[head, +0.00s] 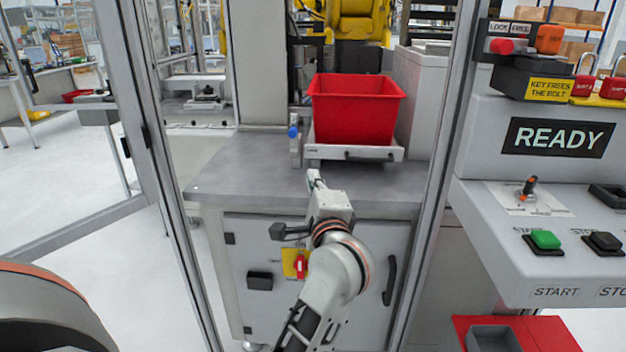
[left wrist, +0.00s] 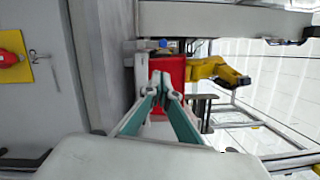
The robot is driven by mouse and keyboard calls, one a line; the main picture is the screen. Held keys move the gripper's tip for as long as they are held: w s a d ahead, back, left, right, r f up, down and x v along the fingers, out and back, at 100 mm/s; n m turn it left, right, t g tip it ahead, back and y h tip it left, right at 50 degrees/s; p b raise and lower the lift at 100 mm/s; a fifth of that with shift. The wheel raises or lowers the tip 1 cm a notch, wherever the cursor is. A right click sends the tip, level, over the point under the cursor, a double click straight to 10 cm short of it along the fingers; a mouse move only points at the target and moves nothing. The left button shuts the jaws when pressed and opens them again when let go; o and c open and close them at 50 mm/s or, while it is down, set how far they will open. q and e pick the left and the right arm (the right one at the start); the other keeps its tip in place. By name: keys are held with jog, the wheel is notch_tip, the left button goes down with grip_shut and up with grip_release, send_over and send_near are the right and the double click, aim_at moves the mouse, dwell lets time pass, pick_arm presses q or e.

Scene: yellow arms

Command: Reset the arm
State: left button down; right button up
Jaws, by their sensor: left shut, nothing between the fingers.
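My left gripper (head: 314,180) reaches forward over the front part of a grey bench top (head: 240,165). Its fingertips are together and empty in the left wrist view (left wrist: 160,80). A red bin (head: 355,110) stands on a pale tray-like base (head: 335,152) at the back of the bench, beyond the gripper and apart from it in the head view. The bin also shows behind the fingers in the left wrist view (left wrist: 172,68). My right gripper is in neither view.
Metal door-frame posts (head: 445,150) stand on both sides of the opening. A console with a READY display (head: 560,137) and a green START button (head: 544,239) is at the right. A blue-topped post (head: 293,133) stands left of the bin. A red switch (head: 300,267) is on the bench front.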

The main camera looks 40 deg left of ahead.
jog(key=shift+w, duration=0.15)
pick_arm(q)
jog(key=s+d+r+m+t+y+p, duration=0.1)
jog(key=s+d+r+m+t+p, duration=0.3)
jog(key=m, duration=1.2)
jog(key=s+d+f+m+t+h+p, duration=0.25)
jog(key=d+f+m+h, duration=0.45)
jog(key=m, duration=0.8)
jog(key=s+d+f+m+t+h+p, duration=0.1)
jog(key=s+d+f+m+t+h, duration=0.15)
jog(key=d+f+m+h, duration=0.9)
jog(key=s+a+f+m+g+y+p, duration=0.1)
jog(key=s+a+f+m+g, duration=0.3)
jog(key=s+f+m+g, duration=0.7)
jog(key=s+f+m+p, duration=0.1)
jog(key=s+f+m, duration=0.8)
jog(key=f+m, duration=0.1)
jog(key=shift+a+f+m+g+p, duration=0.15)
jog(key=shift+f+m+g+p, duration=0.2)
jog(key=shift+m, duration=0.5)
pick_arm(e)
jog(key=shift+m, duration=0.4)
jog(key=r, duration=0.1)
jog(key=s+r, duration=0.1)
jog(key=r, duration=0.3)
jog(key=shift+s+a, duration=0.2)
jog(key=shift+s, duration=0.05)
